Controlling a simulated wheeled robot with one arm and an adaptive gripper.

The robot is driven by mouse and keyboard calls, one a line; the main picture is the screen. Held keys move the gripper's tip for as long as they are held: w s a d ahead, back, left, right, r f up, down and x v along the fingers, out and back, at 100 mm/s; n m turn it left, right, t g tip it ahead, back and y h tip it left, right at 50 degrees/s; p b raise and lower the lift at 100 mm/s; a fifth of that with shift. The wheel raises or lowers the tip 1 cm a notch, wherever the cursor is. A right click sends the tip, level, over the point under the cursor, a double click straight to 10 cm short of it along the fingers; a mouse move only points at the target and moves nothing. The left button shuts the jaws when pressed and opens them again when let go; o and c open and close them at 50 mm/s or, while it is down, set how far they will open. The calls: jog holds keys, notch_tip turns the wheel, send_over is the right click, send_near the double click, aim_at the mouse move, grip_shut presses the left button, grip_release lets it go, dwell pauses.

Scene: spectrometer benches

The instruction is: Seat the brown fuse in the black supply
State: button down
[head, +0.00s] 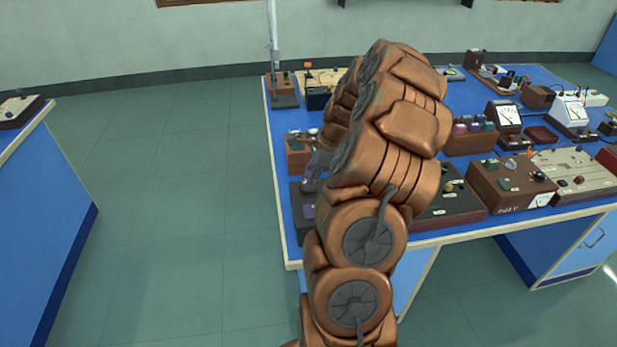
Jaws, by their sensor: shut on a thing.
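My gripper (312,180) is grey and small in the head view, partly behind my copper-coloured arm. It points down above the front left corner of the blue bench. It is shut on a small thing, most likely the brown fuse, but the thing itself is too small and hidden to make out. A low dark box (300,214) with a purple patch on top lies just below the gripper and looks like the black supply. My arm hides its right part. I cannot tell whether the held thing touches it.
A brown wooden box (297,155) stands just behind the gripper. Brown instrument boxes (510,187), white-faced meters (508,117) and a rack of coloured pieces (470,135) crowd the blue bench (284,185) to the right. A grey stand (274,45) rises at the back left. The floor on the left is clear.

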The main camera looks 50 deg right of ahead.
jog(key=shift+f, duration=0.1)
jog(key=c, duration=0.9)
grip_release()
jog(key=shift+o, duration=0.2)
jog(key=v, duration=1.2)
